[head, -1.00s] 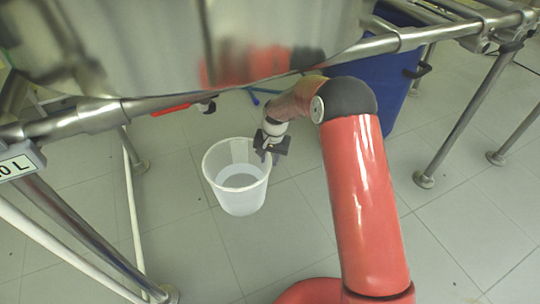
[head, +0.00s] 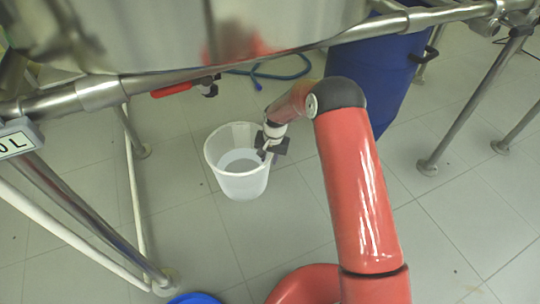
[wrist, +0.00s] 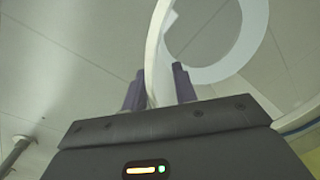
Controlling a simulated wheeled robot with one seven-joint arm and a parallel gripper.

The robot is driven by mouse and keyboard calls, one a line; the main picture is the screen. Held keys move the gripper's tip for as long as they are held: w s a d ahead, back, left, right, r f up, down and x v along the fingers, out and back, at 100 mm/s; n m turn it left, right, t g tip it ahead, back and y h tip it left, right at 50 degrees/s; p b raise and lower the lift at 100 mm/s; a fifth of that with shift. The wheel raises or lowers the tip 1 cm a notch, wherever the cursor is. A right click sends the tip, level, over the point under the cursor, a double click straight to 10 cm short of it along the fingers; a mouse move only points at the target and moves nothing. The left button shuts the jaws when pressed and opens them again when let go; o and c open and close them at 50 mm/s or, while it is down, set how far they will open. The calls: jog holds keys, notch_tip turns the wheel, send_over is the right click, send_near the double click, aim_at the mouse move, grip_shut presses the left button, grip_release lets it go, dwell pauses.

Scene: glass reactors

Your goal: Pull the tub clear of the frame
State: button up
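The white translucent tub (head: 222,181) stands upright on the tiled floor in the head view, near the steel frame (head: 102,94) that crosses above and behind it. My gripper (head: 262,153) is at the tub's right rim. In the wrist view, the two dark fingers of my gripper (wrist: 158,85) straddle the tub's rim (wrist: 152,50). The rim lies close to the left finger, and a narrow space shows towards the right finger. Whether they press on the wall is unclear.
A large steel vessel (head: 170,35) hangs above the frame. Frame legs stand left (head: 85,220) and right (head: 475,105) of the tub. A blue barrel (head: 375,75) stands behind my arm. A red-handled valve (head: 175,89) is above the tub.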

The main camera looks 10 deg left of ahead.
grip_shut()
dwell(1.4)
